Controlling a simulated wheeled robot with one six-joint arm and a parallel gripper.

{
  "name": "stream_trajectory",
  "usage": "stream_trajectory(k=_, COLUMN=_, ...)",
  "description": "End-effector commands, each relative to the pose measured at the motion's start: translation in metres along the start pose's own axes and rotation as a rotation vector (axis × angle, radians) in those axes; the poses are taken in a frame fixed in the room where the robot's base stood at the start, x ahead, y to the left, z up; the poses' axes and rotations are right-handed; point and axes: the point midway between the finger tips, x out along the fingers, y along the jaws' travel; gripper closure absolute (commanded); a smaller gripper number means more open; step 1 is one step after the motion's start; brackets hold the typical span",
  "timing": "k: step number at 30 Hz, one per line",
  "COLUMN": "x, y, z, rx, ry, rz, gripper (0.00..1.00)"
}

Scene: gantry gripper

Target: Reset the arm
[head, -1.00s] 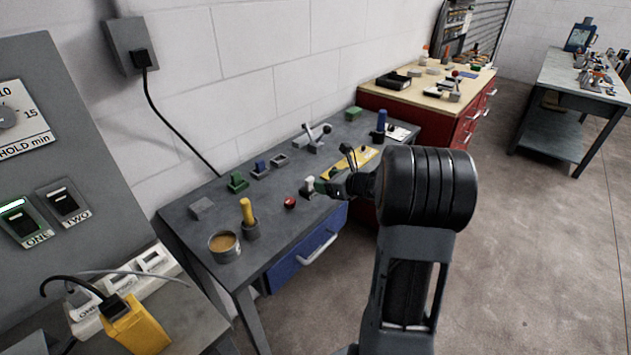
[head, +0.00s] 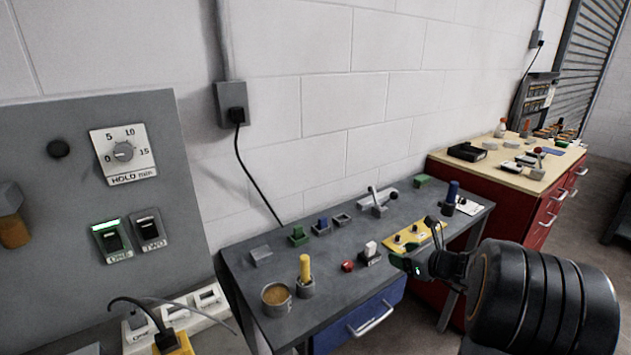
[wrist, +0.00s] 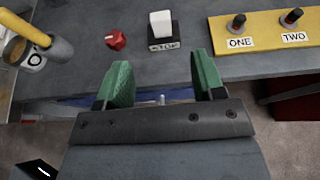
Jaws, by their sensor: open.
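My gripper (wrist: 161,85) shows in the wrist view with its two green fingers apart and nothing between them. It hangs over the front edge of the grey workbench (head: 335,295), above the blue drawer (head: 360,325). In the head view my gripper (head: 412,258) is at the bench's right front, close to the yellow plate (head: 415,236) with its two joysticks. In the wrist view the white rocker switch (wrist: 160,24) labelled STOP and a red knob (wrist: 116,40) lie just beyond the fingers. The plate's sticks are labelled ONE and TWO (wrist: 293,19).
A tin (head: 276,300) and a yellow-handled tool (head: 305,270) stand at the bench's left front. Green, blue and grey blocks line the back. A grey panel (head: 75,180) with a HOLD dial (head: 123,152) is at left. A red cabinet (head: 470,190) stands at right.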

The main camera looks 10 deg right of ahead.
Motion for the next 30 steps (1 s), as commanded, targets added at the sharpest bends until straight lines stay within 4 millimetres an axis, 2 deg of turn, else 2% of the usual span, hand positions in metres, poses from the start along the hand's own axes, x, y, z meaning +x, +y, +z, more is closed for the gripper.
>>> stream_trajectory(k=2, x=0.000, y=0.001, z=-0.002, rx=-0.067, ry=0.012, rz=0.006, gripper=0.38)
stream_trajectory(k=5, x=-0.002, y=0.019, z=-0.029, rx=-0.271, ry=0.115, rz=0.098, gripper=0.38)
stream_trajectory(k=8, x=-0.013, y=0.054, z=-0.051, rx=-0.578, ry=0.235, rz=0.265, gripper=0.38)
stream_trajectory(k=9, x=-0.019, y=0.073, z=-0.056, rx=-0.729, ry=0.277, rz=0.354, gripper=0.38)
stream_trajectory(k=12, x=-0.037, y=0.117, z=-0.064, rx=-1.131, ry=0.359, rz=0.598, gripper=0.38)
stream_trajectory(k=14, x=-0.050, y=0.140, z=-0.067, rx=-1.371, ry=0.391, rz=0.746, gripper=0.38)
stream_trajectory(k=18, x=-0.080, y=0.178, z=-0.064, rx=-1.900, ry=0.437, rz=1.050, gripper=0.38)
stream_trajectory(k=21, x=-0.095, y=0.195, z=-0.055, rx=-2.190, ry=0.456, rz=1.181, gripper=0.38)
stream_trajectory(k=24, x=-0.103, y=0.210, z=-0.043, rx=-2.368, ry=0.463, rz=1.218, gripper=0.38)
stream_trajectory(k=30, x=-0.104, y=0.234, z=-0.022, rx=-2.522, ry=0.403, rz=1.171, gripper=0.38)
